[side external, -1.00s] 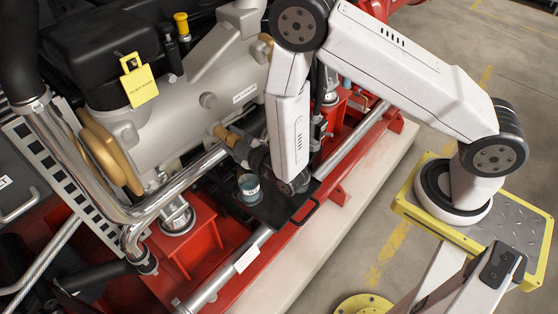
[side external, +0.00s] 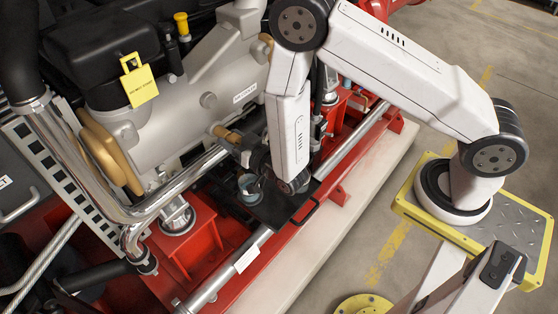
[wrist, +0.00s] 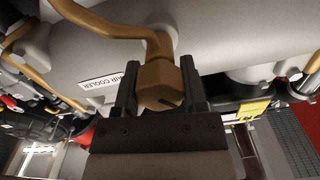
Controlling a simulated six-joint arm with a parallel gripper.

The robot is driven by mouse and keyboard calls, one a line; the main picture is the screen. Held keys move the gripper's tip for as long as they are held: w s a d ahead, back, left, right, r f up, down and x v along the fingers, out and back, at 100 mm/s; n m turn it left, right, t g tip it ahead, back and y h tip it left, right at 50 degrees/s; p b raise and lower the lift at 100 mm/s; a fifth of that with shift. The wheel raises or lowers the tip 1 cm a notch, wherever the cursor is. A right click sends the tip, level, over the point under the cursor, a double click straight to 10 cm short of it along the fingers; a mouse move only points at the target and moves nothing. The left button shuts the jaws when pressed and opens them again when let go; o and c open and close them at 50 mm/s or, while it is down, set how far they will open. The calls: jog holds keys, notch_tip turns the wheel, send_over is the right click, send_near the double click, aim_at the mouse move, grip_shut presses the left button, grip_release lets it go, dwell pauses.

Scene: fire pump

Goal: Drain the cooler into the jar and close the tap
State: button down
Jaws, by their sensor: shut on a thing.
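The air cooler (side external: 200,100) is a large pale grey cylindrical body with a label on its side, also in the wrist view (wrist: 215,45). A brass tap (side external: 226,134) sticks out of its lower side. In the wrist view my gripper (wrist: 160,82) has one dark finger on each side of the tap's brass body (wrist: 158,76) and is shut on it. In the side view my gripper (side external: 240,150) is at the tap's end, partly hidden by my arm. The jar (side external: 248,194) stands below on a dark tray (side external: 280,209); its contents are unclear, and a dark shape crosses its rim.
A chrome pipe (side external: 180,187) runs close to the left of the tap. Red frame parts (side external: 190,240) and a long silver rail (side external: 225,277) lie below. A yellow tag (side external: 138,82) hangs on the engine.

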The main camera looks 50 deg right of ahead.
aim_at(239, 144)
jog(key=m, duration=0.7)
dwell(0.5)
jog(key=shift+c, duration=0.7)
grip_release()
jog(key=shift+s, duration=0.1)
jog(key=shift+s, duration=3.85)
jog(key=shift+d, duration=0.1)
